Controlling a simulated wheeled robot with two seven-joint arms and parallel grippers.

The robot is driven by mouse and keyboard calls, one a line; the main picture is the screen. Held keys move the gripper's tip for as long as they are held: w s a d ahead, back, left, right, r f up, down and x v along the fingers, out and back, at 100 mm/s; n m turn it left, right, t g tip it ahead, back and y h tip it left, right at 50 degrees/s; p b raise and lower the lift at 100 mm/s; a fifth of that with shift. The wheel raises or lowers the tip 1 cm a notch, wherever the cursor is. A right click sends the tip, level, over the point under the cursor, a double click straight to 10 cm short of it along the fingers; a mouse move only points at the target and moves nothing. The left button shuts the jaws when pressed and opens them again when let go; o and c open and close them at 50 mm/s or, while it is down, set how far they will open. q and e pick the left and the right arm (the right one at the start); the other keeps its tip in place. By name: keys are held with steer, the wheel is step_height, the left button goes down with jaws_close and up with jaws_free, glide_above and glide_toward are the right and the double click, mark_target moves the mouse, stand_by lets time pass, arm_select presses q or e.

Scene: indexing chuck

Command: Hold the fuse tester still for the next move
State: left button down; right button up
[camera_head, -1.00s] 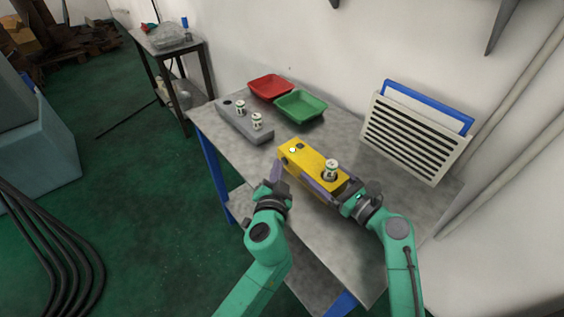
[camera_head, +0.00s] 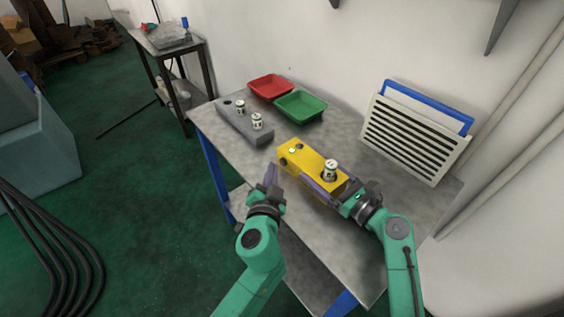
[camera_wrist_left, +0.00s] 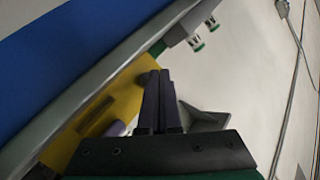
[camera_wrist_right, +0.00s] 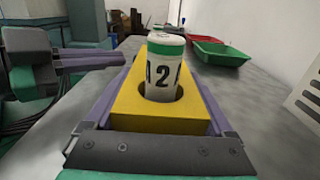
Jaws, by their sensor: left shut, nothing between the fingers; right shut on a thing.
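The yellow fuse tester (camera_head: 298,156) lies on the grey table, with a white fuse (camera_head: 330,169) standing upright in its round socket. In the right wrist view the fuse (camera_wrist_right: 164,75) has a green band and the number 2. My right gripper (camera_head: 322,186) is shut on the tester, one finger along each long side, as the right wrist view (camera_wrist_right: 160,110) shows.
A grey block (camera_head: 236,124) with two white fuses (camera_head: 257,121) stands at the table's far left. A red tray (camera_head: 270,98) and a green tray (camera_head: 300,118) lie behind. A slotted white rack (camera_head: 412,138) stands at the back right. The table's front right is clear.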

arm_select(q)
steer(key=shift+s+a, duration=1.7)
steer(key=shift+a, duration=0.15)
stand_by(0.6)
arm_select(e)
steer(key=o, duration=1.3)
steer(key=v, duration=1.2)
steer(key=shift+d, duration=0.1)
arm_select(q)
steer(key=shift+r, duration=0.1)
arm_select(e)
steer(key=shift+r, duration=0.15)
